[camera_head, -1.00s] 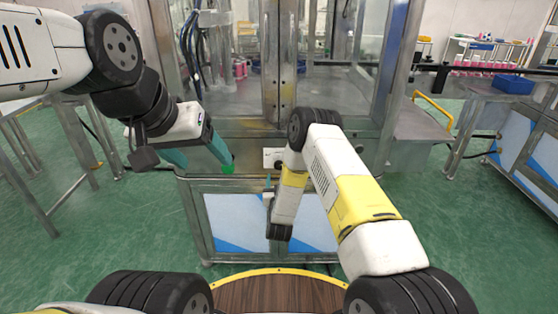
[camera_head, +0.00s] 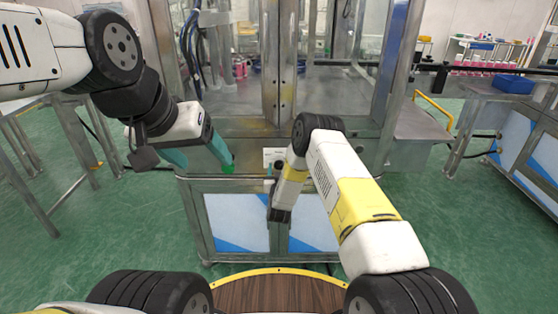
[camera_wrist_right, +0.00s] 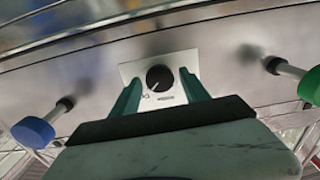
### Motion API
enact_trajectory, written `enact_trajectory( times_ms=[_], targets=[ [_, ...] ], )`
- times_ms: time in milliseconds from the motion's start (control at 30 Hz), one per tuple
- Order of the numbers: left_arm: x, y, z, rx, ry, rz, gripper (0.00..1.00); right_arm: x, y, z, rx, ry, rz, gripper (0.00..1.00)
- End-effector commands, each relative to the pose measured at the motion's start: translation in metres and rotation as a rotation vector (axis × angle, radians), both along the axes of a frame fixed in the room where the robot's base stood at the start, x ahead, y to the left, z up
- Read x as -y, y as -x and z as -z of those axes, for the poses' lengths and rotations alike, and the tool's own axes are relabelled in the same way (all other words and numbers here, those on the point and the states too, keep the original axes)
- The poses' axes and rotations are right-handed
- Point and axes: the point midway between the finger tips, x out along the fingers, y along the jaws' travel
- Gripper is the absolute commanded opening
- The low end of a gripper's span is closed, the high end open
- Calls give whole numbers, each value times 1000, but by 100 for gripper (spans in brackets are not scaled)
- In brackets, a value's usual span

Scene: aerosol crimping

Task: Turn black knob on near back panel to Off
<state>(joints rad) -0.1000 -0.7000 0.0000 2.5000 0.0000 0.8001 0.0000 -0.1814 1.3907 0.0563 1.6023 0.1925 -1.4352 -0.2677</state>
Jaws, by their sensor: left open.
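The black knob (camera_wrist_right: 159,78) sits on a white plate (camera_wrist_right: 126,72) on a grey metal panel in the right wrist view. Its white mark points to the lower left; the small lettering is not readable. My right gripper (camera_wrist_right: 159,82) is open, its teal fingers on either side of the knob; I cannot tell whether they touch it. In the head view the plate (camera_head: 273,153) shows partly, with the knob hidden behind my right arm. My left gripper (camera_head: 206,163) is open and empty, left of the plate in the picture.
Blue (camera_wrist_right: 34,131) and green (camera_wrist_right: 308,86) caps on stalks stick out from the panel beside the plate. The metal machine frame (camera_head: 245,128) with glass stands ahead. A bench with a blue bin (camera_head: 513,84) is at the right.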

Motion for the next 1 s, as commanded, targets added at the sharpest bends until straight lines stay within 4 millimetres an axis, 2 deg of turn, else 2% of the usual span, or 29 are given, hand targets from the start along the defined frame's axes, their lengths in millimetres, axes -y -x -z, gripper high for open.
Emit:
enact_trajectory(
  times_ms=[33,200,267,667,1000],
  targets=[
    [0,0,0,0,0,0,71,0,0,0,0,0,0,41],
    [0,0,0,0,0,0,71,0,0,0,0,0,0,8],
    [0,0,0,0,0,0,71,0,0,0,0,0,0,0],
    [0,0,0,0,0,0,71,-1,0,0,1,84,-2,0],
    [0,0,0,0,0,0,71,-2,1,0,2,358,-3,0]
  ],
)
